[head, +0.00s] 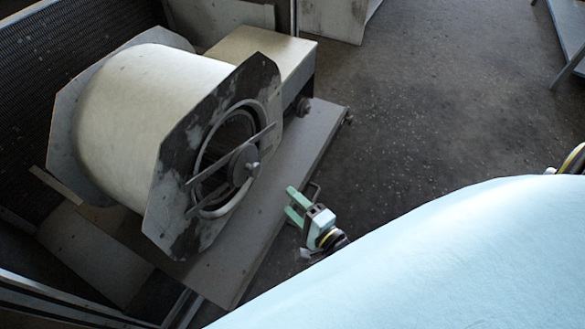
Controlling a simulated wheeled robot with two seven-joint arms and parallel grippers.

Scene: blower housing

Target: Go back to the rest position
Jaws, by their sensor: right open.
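My right gripper (290,203) shows near the lower middle of the head view, with its two pale green fingers spread apart and nothing between them. It points left toward the blower housing (145,100) and appears beside the edge of the platform under the housing; the fingers do not visibly touch the housing. The housing is a large cream drum with dark, worn, angular end plates. A round opening with a crossbar and a hub (243,165) faces my right gripper. My left gripper is not in view.
The housing stands on a grey platform (300,150) beside a cream box (262,52). A dark mesh wall (30,75) is behind it at left. Open dark floor (440,100) lies to the right. A metal frame (568,45) stands at the top right corner.

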